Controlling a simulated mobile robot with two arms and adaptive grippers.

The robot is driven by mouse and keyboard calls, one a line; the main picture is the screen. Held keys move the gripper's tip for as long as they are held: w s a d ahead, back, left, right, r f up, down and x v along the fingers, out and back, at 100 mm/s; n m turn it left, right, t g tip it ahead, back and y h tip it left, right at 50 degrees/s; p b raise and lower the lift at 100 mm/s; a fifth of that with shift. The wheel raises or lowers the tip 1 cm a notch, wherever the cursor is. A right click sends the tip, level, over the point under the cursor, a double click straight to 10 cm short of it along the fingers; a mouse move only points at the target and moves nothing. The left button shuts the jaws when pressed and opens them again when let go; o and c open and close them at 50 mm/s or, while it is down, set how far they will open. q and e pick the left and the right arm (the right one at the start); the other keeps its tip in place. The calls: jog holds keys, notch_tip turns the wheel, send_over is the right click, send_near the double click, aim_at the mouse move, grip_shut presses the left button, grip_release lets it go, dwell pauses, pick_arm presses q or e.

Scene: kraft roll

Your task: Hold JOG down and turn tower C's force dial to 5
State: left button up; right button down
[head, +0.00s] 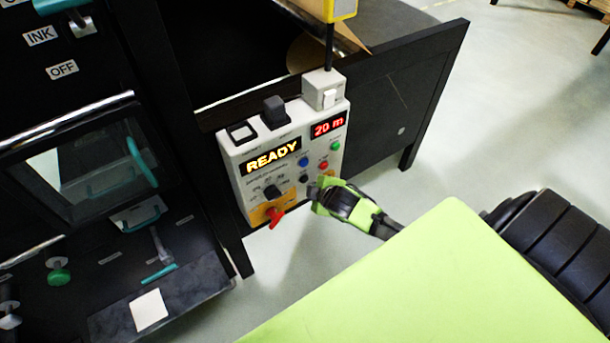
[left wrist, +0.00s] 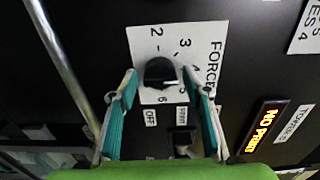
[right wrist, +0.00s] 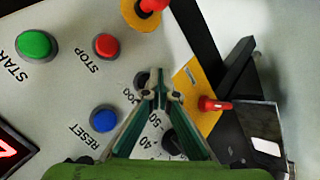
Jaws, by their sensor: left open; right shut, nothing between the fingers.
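In the left wrist view the force dial is a black knob (left wrist: 160,72) on a white plate (left wrist: 148,45) marked FORCE, with numbers around it. A pale mark shows at its lower right; I cannot tell which number it points to. My left gripper (left wrist: 160,80) is open, with its teal fingers on either side of the knob. In the right wrist view my right gripper (right wrist: 162,94) is shut and empty, its tips at a black button (right wrist: 141,80) whose label is hidden. I cannot tell whether the button is pressed. The right gripper also shows at the panel in the head view (head: 318,190).
The control panel (head: 232,168) reads READY and 20 m. Green (right wrist: 36,45), red (right wrist: 107,46) and blue (right wrist: 104,118) buttons and a red lever (right wrist: 214,104) surround the right fingertips. A NO PRINT display (left wrist: 264,126) and a metal bar (left wrist: 62,60) flank the left gripper.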

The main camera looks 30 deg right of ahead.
jog(key=shift+w, duration=0.15)
jog(key=shift+w, duration=0.3)
